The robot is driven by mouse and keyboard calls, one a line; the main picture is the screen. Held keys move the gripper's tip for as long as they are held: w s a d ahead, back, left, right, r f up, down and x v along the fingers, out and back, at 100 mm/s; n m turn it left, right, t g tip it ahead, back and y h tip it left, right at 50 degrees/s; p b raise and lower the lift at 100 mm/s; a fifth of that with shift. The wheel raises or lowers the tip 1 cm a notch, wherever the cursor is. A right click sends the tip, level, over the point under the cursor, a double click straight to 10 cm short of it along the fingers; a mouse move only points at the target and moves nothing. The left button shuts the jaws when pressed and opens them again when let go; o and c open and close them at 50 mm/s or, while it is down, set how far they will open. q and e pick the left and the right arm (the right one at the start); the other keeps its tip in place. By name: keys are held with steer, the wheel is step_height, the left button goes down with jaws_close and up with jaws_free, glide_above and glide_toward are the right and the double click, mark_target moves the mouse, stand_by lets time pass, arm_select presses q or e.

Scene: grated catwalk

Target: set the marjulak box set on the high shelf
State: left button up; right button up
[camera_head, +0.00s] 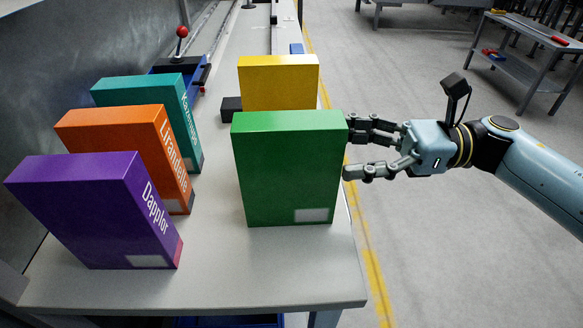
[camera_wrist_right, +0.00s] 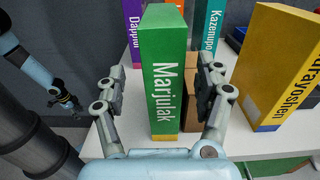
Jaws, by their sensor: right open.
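The green Marjulak box (camera_head: 290,170) stands upright near the front right edge of the grey bench. Its name shows on the spine in the right wrist view (camera_wrist_right: 163,95). My right gripper (camera_head: 352,150) is open at the box's right side. In the right wrist view its fingers (camera_wrist_right: 163,100) lie to either side of the spine, with a gap on the left. Contact on the right cannot be told. My left gripper (camera_wrist_right: 68,102) shows small at the left of the right wrist view, its jaws too small to read. I cannot make out a high shelf.
Purple (camera_head: 90,215), orange (camera_head: 125,150) and teal (camera_head: 150,110) boxes stand along the bench's left. A yellow box (camera_head: 280,82) stands behind the green one. A brown box (camera_wrist_right: 191,90) is close beside it. The bench (camera_head: 215,260) is clear in front.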

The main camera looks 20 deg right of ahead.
mark_target(298, 150)
steer(key=shift+x, duration=1.1)
steer(key=p+x, duration=0.2)
steer(key=x, duration=0.2)
steer(key=shift+w+a, duration=0.15)
steer(key=shift+w, duration=0.1)
steer(key=shift+w+a+f, duration=0.1)
steer(key=shift+a, duration=0.35)
arm_select(q)
steer(key=shift+w+a+r, duration=0.1)
steer(key=shift+w+r, duration=0.15)
steer(key=shift+r, duration=0.35)
steer(key=shift+w+r, duration=0.25)
steer(key=shift+r, duration=0.3)
arm_select(e)
jaws_close()
